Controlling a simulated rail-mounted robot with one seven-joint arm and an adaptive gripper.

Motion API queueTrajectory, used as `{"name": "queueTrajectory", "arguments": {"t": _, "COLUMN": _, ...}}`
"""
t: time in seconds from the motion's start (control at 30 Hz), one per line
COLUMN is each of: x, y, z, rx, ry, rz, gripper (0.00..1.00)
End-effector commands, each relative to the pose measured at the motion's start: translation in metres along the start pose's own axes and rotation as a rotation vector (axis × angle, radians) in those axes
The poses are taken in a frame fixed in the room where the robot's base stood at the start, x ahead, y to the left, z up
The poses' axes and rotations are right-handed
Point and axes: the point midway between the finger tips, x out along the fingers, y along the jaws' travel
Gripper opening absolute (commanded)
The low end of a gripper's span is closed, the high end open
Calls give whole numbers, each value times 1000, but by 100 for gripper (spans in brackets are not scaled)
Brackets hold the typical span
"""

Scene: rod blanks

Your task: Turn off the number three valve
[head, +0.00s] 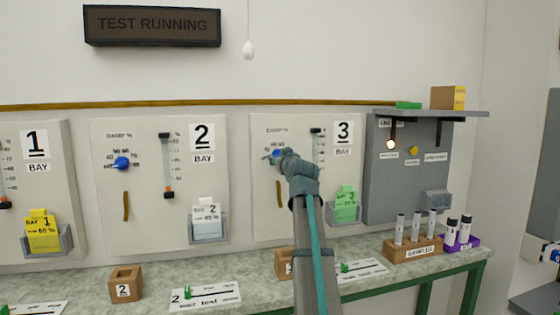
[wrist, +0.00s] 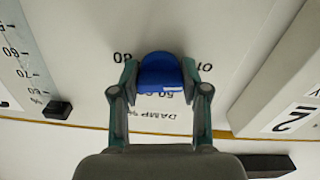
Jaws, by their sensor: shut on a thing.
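The bay 3 panel (head: 262,220) carries a "3 BAY" sign (head: 343,134) and a blue knob (head: 275,154) on a numbered "DAMP %" dial. My gripper (head: 280,157) is at this knob, and my arm covers the panel's lower middle. In the wrist view my gripper (wrist: 160,82) is shut on the blue knob (wrist: 160,72), one finger on each side. Dial numbers show around it, upside down. The knob's exact setting cannot be read. A slider scale (head: 317,150) stands to the right of the knob, partly hidden by my arm.
The bay 2 panel (head: 105,205) has its own blue knob (head: 122,163). A grey panel (head: 380,200) with a lit lamp (head: 391,144) is at the right, under a shelf (head: 465,113). Wooden blocks, cards and a sample rack (head: 412,250) stand on the bench (head: 80,290).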

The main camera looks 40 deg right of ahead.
Motion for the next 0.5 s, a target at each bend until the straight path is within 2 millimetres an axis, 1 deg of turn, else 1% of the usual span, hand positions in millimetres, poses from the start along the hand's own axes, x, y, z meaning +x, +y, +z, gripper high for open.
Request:
{"name": "queueTrajectory", "arguments": {"t": 0.23, "x": 0, "y": 0, "z": 0, "rx": -3, "ry": -1, "rz": 0, "gripper": 10}}
{"name": "queueTrajectory", "arguments": {"t": 0.27, "x": 0, "y": 0, "z": 0, "rx": -3, "ry": -1, "rz": 0, "gripper": 50}}
{"name": "queueTrajectory", "arguments": {"t": 0.3, "x": 0, "y": 0, "z": 0, "rx": -3, "ry": -1, "rz": 0, "gripper": 57}}
{"name": "queueTrajectory", "arguments": {"t": 0.4, "x": 0, "y": 0, "z": 0, "rx": -2, "ry": -1, "rz": 0, "gripper": 71}}
{"name": "queueTrajectory", "arguments": {"t": 0.5, "x": 0, "y": 0, "z": 0, "rx": -1, "ry": -1, "rz": 0, "gripper": 71}}
